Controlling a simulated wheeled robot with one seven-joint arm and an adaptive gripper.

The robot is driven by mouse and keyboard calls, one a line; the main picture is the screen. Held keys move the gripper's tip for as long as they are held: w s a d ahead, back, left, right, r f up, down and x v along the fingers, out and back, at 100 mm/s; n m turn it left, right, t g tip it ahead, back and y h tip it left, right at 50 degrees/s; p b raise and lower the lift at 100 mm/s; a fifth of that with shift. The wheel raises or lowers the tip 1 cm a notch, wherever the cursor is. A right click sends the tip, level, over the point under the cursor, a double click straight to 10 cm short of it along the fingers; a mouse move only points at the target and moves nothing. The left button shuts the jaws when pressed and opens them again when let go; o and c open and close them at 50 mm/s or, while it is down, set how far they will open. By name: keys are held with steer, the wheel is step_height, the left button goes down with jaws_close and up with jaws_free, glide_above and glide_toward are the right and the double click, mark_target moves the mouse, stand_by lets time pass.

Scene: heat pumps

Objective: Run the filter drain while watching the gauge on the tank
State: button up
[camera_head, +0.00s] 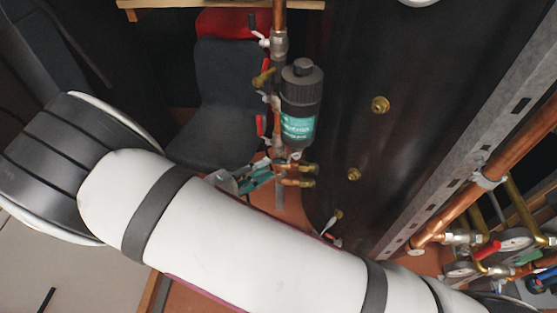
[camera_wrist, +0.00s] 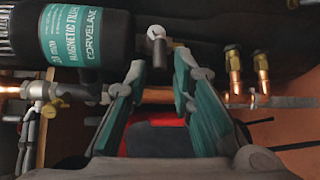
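The magnetic filter (camera_head: 300,105), a black canister with a teal label, hangs upright on the copper pipe beside the dark tank (camera_head: 350,75). In the wrist view the filter (camera_wrist: 85,40) lies at the upper left. A small grey fitting with a dark stem (camera_wrist: 157,48), likely the drain, is at the filter's end. My gripper (camera_wrist: 158,70) is open, its teal fingers on either side below this fitting; contact cannot be told. In the head view my gripper (camera_head: 268,173) is just under the filter, partly hidden by my arm. A pale round rim (camera_head: 418,1) on the tank is cut off; no dial shows.
Brass fittings (camera_head: 380,104) stick out of the tank. Copper elbows with brass nuts (camera_wrist: 234,68) are right of the fingers. Round gauges (camera_head: 514,240) and a red-handled valve (camera_head: 488,250) sit at the right. A dark chair (camera_head: 225,90) stands behind the pipe.

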mark_target(275, 163)
steer(key=x, duration=0.6)
steer(key=shift+s, duration=0.1)
jaws_close()
